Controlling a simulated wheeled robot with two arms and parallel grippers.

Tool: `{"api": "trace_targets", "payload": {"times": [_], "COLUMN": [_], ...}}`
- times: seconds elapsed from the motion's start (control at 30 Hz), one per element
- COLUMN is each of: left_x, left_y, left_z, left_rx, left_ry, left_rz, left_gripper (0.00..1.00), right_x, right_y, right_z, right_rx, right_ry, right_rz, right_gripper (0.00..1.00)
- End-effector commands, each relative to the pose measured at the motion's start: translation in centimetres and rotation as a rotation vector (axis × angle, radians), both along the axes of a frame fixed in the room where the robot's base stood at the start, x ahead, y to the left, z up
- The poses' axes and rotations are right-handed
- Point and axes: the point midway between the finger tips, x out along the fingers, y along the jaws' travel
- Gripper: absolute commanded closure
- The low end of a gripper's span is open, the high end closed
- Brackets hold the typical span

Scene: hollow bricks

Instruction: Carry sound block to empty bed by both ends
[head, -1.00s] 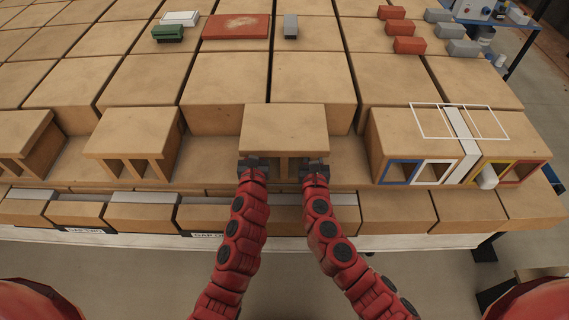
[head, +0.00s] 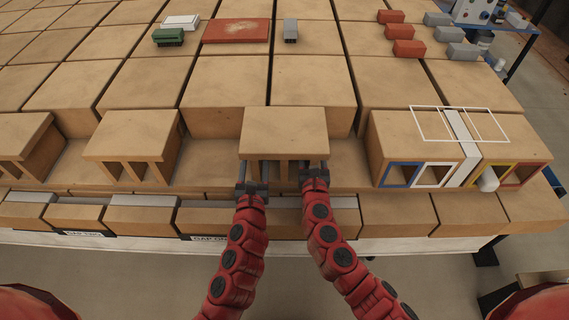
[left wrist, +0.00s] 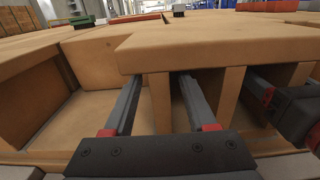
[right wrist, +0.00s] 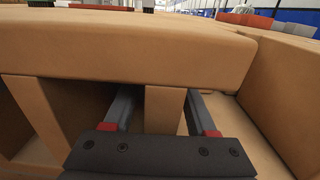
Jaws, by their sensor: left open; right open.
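The sound block (head: 284,130), a tan hollow brick, stands at the middle of the front row, openings towards me. My left gripper (head: 254,176) is open at its left end. In the left wrist view one finger is outside the end wall (left wrist: 160,100) and the other is inside the hollow. My right gripper (head: 314,170) is open at the right end. In the right wrist view its fingers straddle that end wall (right wrist: 163,108), with gaps showing. The fingertips are partly hidden under the top. I cannot tell which spot is the empty bed.
Other hollow bricks stand at left (head: 133,140) and right (head: 418,140); the right ones have coloured frames at their openings. White outlines (head: 459,107) show above them. Bare ledge (head: 210,172) lies either side of the block. Red and grey pieces (head: 408,48) sit farther back.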

Motion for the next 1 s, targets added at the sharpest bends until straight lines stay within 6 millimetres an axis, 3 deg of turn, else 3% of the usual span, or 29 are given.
{"api": "trace_targets", "payload": {"times": [0.23,0.53,0.67,1.0], "left_x": [-4.5,-6.1,-6.1,-6.0], "left_y": [-0.1,0.1,0.1,0.1], "left_z": [0.0,0.0,0.1,0.1], "left_rx": [0.000,-0.001,-0.001,-0.001], "left_ry": [0.000,-0.001,-0.002,-0.002], "left_rz": [-0.002,0.000,0.001,0.001], "left_gripper": [0.43,0.43,0.43,0.43], "right_x": [0.0,-0.8,-2.7,-9.5], "right_y": [0.0,0.0,0.1,0.2], "right_z": [0.0,-0.1,-0.1,-0.1], "right_rx": [0.000,-0.002,-0.003,-0.002], "right_ry": [0.000,0.001,0.001,0.002], "right_rz": [0.000,0.000,0.004,0.004], "right_gripper": [0.43,0.43,0.43,0.43]}}
